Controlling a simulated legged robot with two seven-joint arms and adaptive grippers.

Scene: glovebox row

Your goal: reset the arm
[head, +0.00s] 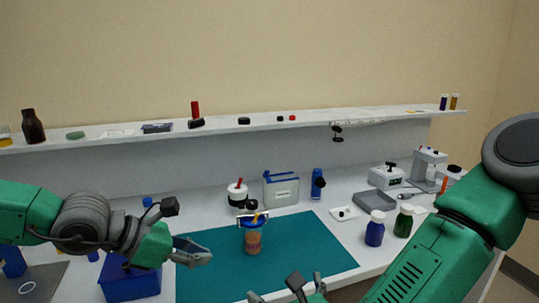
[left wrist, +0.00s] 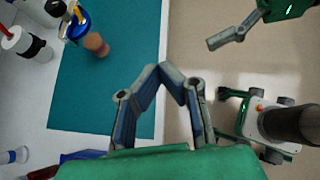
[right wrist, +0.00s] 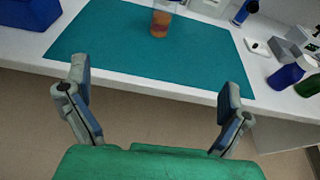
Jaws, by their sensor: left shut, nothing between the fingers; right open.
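My left arm comes in from the left, and my left gripper (head: 196,253) is over the left part of the teal mat (head: 310,255) in the head view. It is shut and empty; its fingertips meet near the mat's edge in the left wrist view (left wrist: 165,70). My right gripper (head: 287,292) shows at the bottom edge of the head view. In the right wrist view my right gripper (right wrist: 155,90) is open, with wide-apart fingers and nothing between them, in front of the bench's front edge.
Blue (head: 375,230) and green (head: 404,222) bottles stand right of the mat. A shelf (head: 230,126) runs along the back. The mat's right part is clear.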

